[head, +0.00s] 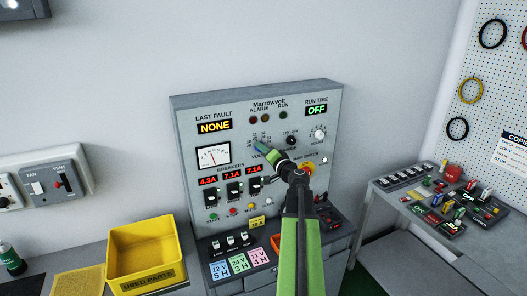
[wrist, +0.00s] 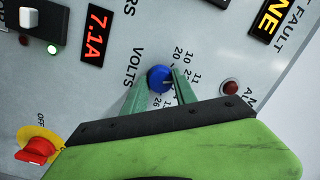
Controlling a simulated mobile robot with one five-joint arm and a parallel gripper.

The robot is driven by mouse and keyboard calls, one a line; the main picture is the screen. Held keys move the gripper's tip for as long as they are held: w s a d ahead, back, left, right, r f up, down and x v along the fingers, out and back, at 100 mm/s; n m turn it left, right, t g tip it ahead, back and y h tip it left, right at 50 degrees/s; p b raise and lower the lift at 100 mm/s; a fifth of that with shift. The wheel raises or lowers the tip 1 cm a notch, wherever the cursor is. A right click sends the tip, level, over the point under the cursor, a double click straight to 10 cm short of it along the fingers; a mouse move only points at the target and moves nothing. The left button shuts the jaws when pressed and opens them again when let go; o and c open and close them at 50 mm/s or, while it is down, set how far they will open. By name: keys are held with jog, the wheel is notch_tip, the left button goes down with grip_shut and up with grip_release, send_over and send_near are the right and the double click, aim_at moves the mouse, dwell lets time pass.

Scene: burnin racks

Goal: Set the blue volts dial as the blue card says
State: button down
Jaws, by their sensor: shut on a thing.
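The blue volts dial (wrist: 158,77) is on the grey Marrowvolt panel (head: 318,170), beside the word VOLTS, with a ring of small numbers around it. My gripper (wrist: 162,84) is shut on this dial, one green finger on each side. In the head view my gripper (head: 263,148) reaches the panel's upper middle and mostly hides the dial. I cannot tell which number the dial points at. The blue card (head: 220,270) lies at the left of three cards below the panel and seems to read 12 V, 5 H.
A green card (head: 239,263) and a pink card (head: 258,257) lie beside the blue one. A red knob on a yellow plate (wrist: 37,146) and breaker switches (head: 233,188) are near the dial. A yellow bin (head: 147,252) stands at left.

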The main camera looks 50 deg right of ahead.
jog(key=shift+d+m, duration=0.1)
jog(key=shift+m, duration=0.3)
jog(key=shift+f+m+h+b, duration=0.15)
jog(key=shift+m+b, duration=0.35)
jog(key=shift+m, duration=1.6)
jog(key=shift+r+m+h+b, duration=0.1)
jog(key=shift+m+h+b, duration=0.25)
jog(key=shift+m, duration=1.75)
jog(key=c, duration=1)
grip_release()
jog(key=shift+s, duration=0.1)
jog(key=shift+a, duration=0.2)
